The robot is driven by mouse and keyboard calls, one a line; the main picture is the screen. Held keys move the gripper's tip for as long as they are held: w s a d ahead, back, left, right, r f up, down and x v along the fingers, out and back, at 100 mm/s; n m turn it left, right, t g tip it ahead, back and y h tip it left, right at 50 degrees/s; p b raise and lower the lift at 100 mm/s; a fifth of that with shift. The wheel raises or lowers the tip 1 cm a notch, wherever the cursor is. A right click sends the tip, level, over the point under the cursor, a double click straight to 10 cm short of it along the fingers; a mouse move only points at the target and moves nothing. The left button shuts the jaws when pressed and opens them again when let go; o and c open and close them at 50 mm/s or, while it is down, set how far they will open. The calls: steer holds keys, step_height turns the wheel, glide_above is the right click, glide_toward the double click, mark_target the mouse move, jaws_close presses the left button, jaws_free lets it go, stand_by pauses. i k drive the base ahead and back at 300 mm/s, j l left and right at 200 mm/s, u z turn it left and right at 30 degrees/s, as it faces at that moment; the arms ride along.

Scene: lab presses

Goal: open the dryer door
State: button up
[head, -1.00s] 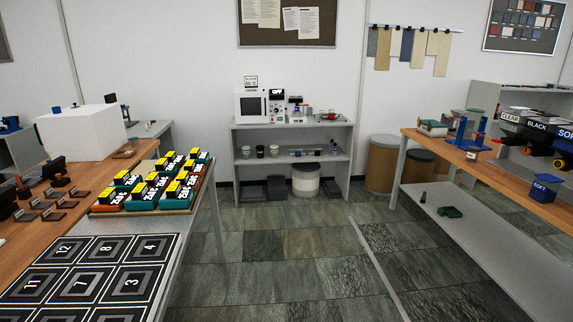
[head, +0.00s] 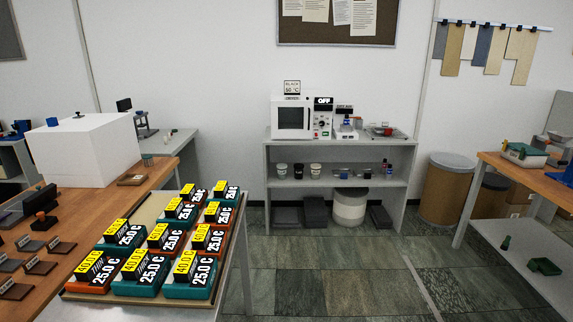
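The dryer (head: 294,118) is a white box with a dark window in its front door. It stands on the top of a grey shelf unit (head: 340,143) against the back wall. Its door looks shut. A control panel (head: 323,121) with an OFF display is at its right side, and a small sign above it reads BLACK 50 °C. My gripper is not in view.
A table with a tray of labelled blocks (head: 161,240) and a wooden bench with a white box (head: 84,150) are at the left. Another bench (head: 542,172) is at the right. Drums (head: 446,190) stand beside the shelf. The tiled floor (head: 330,270) between is clear.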

mark_target(307, 133)
steer(key=i, duration=3.5)
steer(key=i+j+z, duration=0.1)
steer(key=i+z, duration=0.2)
steer(key=i, duration=0.25)
steer(key=i+j+z, duration=0.25)
steer(key=i, duration=0.25)
steer(key=i+l, duration=0.05)
